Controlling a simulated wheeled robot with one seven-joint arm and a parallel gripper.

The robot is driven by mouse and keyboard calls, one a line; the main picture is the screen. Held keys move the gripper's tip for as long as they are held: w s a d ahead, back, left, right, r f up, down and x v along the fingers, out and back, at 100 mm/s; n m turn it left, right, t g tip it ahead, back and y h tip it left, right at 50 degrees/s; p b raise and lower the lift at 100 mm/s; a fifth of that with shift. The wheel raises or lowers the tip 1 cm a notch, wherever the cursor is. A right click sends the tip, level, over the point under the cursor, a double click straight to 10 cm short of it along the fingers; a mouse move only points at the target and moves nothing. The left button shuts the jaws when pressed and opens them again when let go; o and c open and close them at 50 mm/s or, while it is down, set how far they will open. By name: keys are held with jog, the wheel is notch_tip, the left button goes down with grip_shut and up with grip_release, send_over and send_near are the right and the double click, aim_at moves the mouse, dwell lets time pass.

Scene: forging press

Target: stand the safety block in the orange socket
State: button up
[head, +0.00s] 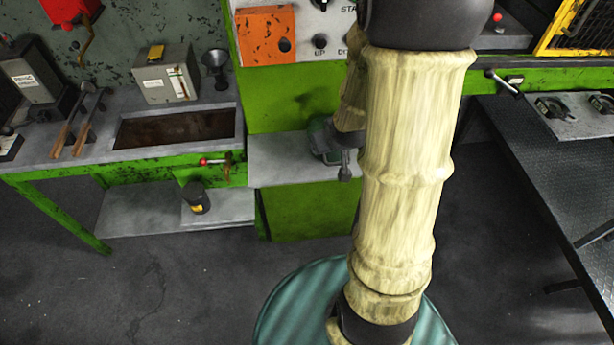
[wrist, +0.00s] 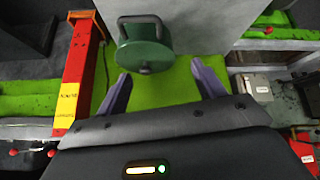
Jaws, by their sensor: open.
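A dark green cylinder with a grey handle (wrist: 145,52) lies ahead of my gripper (wrist: 160,70) in the wrist view. In the head view, part of a green body (head: 319,137) shows on the grey ledge of the press, mostly hidden by my gripper and arm. I cannot make out the orange socket for certain in either view.
A red post with a yellow label (wrist: 73,78) stands left of my gripper in the wrist view. The green bench (head: 125,172) with a grey box (head: 163,75) is left in the head view. A dark table (head: 540,150) is right.

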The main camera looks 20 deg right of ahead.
jog(key=s+a+r+g+y, duration=0.1)
jog(key=s+a+r+g, duration=0.2)
jog(key=s+a, duration=0.7)
jog(key=shift+s+r+g, duration=0.2)
jog(key=shift+g, duration=0.4)
jog(key=shift+a, duration=0.1)
